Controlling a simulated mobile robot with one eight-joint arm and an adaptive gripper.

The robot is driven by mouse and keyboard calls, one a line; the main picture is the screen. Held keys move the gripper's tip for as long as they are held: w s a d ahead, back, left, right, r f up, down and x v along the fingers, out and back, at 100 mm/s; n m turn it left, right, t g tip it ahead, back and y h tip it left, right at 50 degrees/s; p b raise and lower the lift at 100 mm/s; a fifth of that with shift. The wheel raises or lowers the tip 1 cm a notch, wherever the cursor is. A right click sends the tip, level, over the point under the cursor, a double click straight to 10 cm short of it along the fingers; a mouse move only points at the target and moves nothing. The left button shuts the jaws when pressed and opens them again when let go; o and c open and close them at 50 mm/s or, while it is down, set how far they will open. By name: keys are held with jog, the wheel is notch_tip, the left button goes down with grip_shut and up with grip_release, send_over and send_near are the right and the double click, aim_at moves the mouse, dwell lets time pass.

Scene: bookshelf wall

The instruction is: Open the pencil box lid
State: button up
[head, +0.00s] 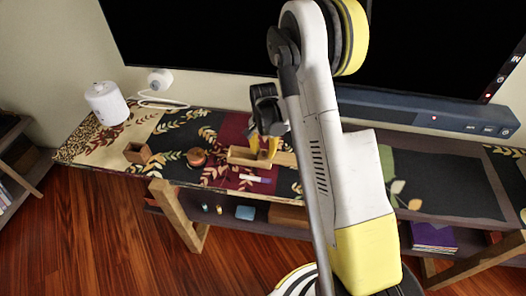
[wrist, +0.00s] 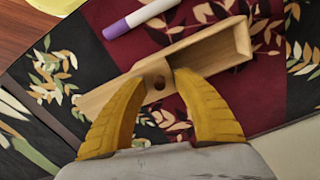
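The wooden pencil box (head: 238,156) lies on the patterned table runner, and its open tray also shows in the wrist view (wrist: 215,48). Its flat lid (wrist: 105,97) sticks out past one end, so part of the inside is uncovered. Whether either finger touches the box or lid is unclear.
A white and purple marker (wrist: 140,18) lies beside the box. A small wooden cup (head: 138,153), a round brown object (head: 196,157) and a white cylinder (head: 107,103) stand to the left. A dark soundbar (head: 440,112) and a screen are behind.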

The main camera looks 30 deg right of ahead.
notch_tip(320, 180, up, 12)
dwell(0.6)
jog(key=shift+s, duration=0.1)
